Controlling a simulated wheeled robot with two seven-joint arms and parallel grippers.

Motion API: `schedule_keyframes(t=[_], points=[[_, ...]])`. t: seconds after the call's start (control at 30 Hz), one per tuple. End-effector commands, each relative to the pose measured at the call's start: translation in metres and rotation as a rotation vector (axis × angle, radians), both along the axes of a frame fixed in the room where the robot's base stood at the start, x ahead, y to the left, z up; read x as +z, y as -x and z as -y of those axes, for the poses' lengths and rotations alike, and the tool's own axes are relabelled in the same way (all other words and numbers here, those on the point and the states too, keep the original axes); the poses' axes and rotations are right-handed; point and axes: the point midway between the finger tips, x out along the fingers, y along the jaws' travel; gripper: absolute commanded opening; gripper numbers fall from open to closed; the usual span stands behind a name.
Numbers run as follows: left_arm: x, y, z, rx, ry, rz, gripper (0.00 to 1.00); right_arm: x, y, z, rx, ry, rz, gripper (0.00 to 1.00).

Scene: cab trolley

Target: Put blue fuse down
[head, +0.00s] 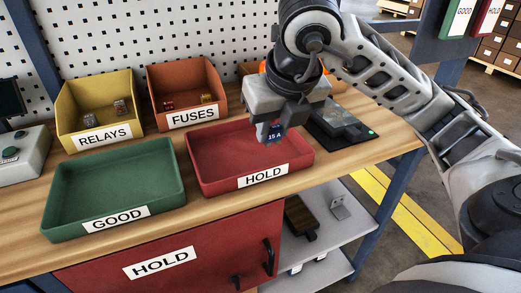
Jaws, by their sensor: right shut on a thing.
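My right gripper (270,138) is shut on the blue fuse (274,129), which shows a "15 A" label. It holds the fuse over the right part of the red HOLD tray (217,175). The fuse seems to be above the tray floor, but I cannot tell the exact gap. The visible floor of the HOLD tray is bare. The green GOOD tray (110,190) stands to its left and looks empty. My left gripper is not in view.
An orange FUSES bin (193,117) and a yellow RELAYS bin (100,138) hold small parts at the back. A dark flat device (340,123) lies right of the HOLD tray. A grey box with a green button (15,155) stands at the left.

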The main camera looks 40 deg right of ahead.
Motion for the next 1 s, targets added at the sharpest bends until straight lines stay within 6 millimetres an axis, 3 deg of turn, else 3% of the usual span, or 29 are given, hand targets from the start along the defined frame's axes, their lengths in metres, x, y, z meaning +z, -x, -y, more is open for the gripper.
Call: schedule_keyframes(t=[0.03, 0.13, 0.4, 0.57, 0.8, 1.0], points=[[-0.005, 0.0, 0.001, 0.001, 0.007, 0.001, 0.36, -0.011, -0.011, 0.005, -0.002, -0.007, -0.007, 0.05], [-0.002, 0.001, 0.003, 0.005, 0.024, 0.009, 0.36, -0.021, -0.033, 0.018, -0.002, -0.007, -0.005, 0.05], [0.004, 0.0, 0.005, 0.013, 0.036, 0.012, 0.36, -0.061, -0.064, 0.037, 0.002, 0.0, -0.003, 0.05], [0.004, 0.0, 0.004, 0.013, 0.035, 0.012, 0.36, -0.069, -0.071, 0.04, 0.003, 0.0, -0.002, 0.05], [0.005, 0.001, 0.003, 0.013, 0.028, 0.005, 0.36, -0.101, -0.076, 0.043, 0.005, 0.0, -0.004, 0.05], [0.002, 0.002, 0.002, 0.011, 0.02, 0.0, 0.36, -0.107, -0.076, 0.043, 0.004, 0.0, 0.001, 0.05]])
